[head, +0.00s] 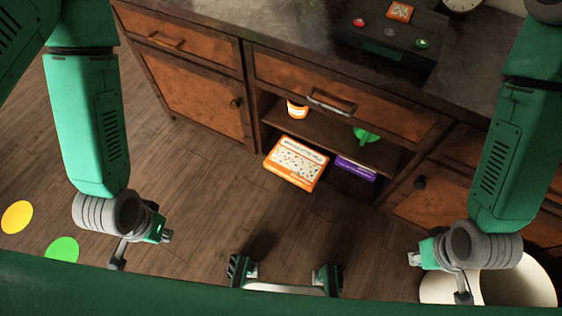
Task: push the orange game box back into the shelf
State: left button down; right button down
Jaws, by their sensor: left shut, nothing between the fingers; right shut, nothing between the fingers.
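The orange game box (296,162) has a white, patterned top. It lies flat at the bottom left of the open shelf (340,146) and juts well out of its front, over the floor. Its back end is hidden under the middle shelf board. My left gripper (165,236) is shut and empty, in front of and left of the box, well apart from it. My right gripper (414,259) is shut and empty, in front of and right of the box, also apart from it.
A purple box (355,168) lies right of the orange box in the lower compartment. An orange-and-white tub (297,109) and a green object (365,135) stand on the board above. A drawer handle (330,103) protrudes above. A pale round bin (515,284) stands lower right.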

aim_at(300, 164)
jog(key=i+j, duration=0.15)
jog(key=j, duration=0.2)
jog(key=i+j+z, duration=0.1)
jog(key=j, duration=0.2)
jog(key=i+j+z, duration=0.1)
jog(key=j, duration=0.3)
jog(key=i+j, duration=0.25)
jog(key=i+j+z, duration=0.1)
jog(key=j, duration=0.35)
